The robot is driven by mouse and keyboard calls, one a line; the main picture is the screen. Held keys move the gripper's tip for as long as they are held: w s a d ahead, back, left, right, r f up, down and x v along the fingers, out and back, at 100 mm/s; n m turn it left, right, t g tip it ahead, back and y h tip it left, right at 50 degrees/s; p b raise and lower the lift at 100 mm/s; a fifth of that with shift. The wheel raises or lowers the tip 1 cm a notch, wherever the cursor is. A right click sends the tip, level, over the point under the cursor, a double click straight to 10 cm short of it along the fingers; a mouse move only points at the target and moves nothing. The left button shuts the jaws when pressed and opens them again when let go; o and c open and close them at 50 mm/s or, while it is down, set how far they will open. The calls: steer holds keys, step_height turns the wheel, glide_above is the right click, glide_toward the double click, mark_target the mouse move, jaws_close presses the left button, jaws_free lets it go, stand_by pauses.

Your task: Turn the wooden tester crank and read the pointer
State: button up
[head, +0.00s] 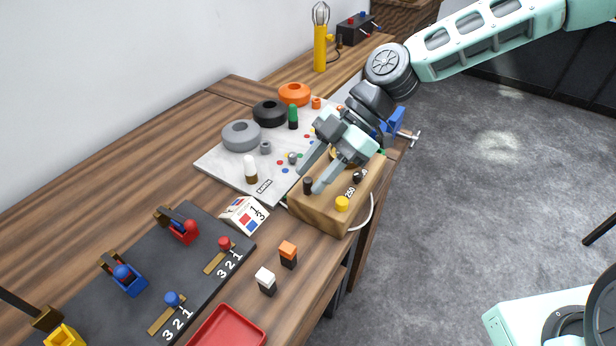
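The wooden tester (322,214) is a block near the table's right edge. Its top has a yellow knob (342,203), a small black knob (357,177) and a printed number that looks like 250. A dark upright peg (308,186), which looks like the crank's handle, stands at its left end. My gripper (308,181) is over the tester, its two fingers spread and pointing down to the left. The fingertips are beside the peg, one on each side as seen here; I cannot tell whether they touch it. My gripper hides much of the tester's top, and I cannot make out the pointer.
A pale board (222,168) behind holds grey, black and orange rings and small pegs. A dark board (95,290) with red and blue levers lies front left. A white numbered block (243,214), two small two-tone blocks and a red tray (228,330) are near the tester. A blue clamp (394,122) is at the edge.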

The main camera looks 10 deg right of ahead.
steer(key=shift+x, duration=1.2)
jaws_close()
steer(key=shift+w, duration=0.1)
